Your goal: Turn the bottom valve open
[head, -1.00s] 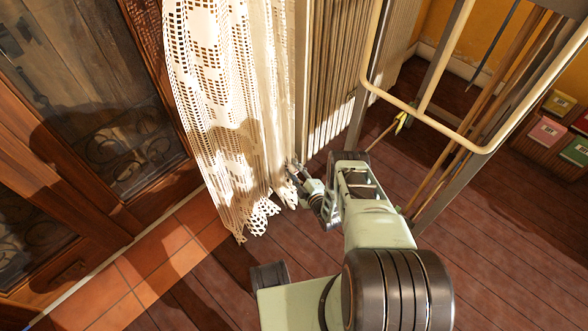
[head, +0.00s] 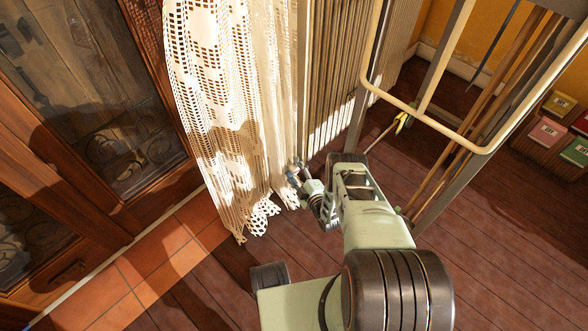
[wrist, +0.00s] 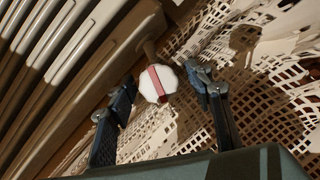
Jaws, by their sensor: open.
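In the wrist view the valve (wrist: 156,84) is a white round knob with a red stripe across its face. It sits at the lower end of a brown pipe fitting beside the radiator. My gripper (wrist: 161,79) is open, with one dark finger on each side of the knob. Gaps show between the knob and both fingers in this view; I cannot tell how deep the knob lies between them. In the head view my gripper (head: 297,174) is low, beside the curtain's edge and the radiator's foot. The valve cannot be made out there.
A white lace curtain (head: 225,110) hangs just left of my gripper and fills the background in the wrist view. The ribbed radiator (head: 335,75) stands behind. A cream tubular frame (head: 425,110) is to the right. The wooden floor (head: 480,260) at lower right is clear.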

